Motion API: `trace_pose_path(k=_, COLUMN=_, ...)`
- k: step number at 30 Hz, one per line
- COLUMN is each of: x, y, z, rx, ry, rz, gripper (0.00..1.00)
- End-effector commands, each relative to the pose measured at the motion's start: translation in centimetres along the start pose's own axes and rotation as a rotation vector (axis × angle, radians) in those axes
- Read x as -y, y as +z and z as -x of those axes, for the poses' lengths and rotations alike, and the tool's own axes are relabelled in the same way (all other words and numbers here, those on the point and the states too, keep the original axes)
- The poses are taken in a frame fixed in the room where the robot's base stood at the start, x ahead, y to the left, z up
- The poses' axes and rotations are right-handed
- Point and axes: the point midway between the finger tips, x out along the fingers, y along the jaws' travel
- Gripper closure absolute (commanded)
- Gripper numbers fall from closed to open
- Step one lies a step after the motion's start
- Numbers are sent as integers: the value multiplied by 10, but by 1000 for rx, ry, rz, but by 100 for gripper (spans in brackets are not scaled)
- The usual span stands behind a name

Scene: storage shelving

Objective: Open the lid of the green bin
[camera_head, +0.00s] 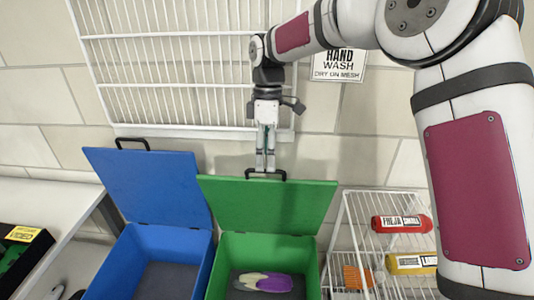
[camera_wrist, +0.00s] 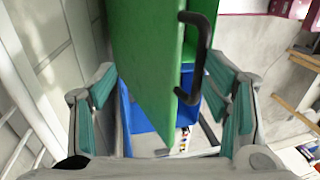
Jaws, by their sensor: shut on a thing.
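The green bin (camera_head: 228,262) stands in the lower middle of the head view. Its green lid (camera_head: 275,205) is swung up and leans back, leaving the bin's mouth uncovered. A black handle (camera_head: 281,174) sits on the lid's top edge. My gripper (camera_head: 265,166) points down at this handle, shut on the lid at its handle edge. In the wrist view, the lid (camera_wrist: 150,65) and its black handle (camera_wrist: 204,50) lie between my teal-padded fingers (camera_wrist: 165,95). The exact contact is hard to see. A purple and cream eggplant-like item (camera_head: 268,282) lies inside the bin.
A blue bin (camera_head: 206,258) with its blue lid (camera_head: 150,188) raised stands at left. A white wire rack (camera_head: 345,225) with red and yellow bottles is at right. A white wire grid (camera_head: 170,75) hangs on the wall behind. A pale counter (camera_head: 50,210) is at far left.

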Motion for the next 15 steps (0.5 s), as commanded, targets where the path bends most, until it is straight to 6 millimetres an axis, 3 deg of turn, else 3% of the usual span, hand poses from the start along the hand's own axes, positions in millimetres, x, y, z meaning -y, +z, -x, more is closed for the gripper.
trace_pose_path(k=5, x=-3, y=4, z=1, rx=5, ry=3, rz=-3, gripper=58)
trace_pose_path(k=7, x=-1, y=4, z=10, rx=6, ry=3, rz=-3, gripper=69)
trace_pose_path(k=15, x=11, y=1, z=61, rx=1, ry=5, rz=-1, gripper=70)
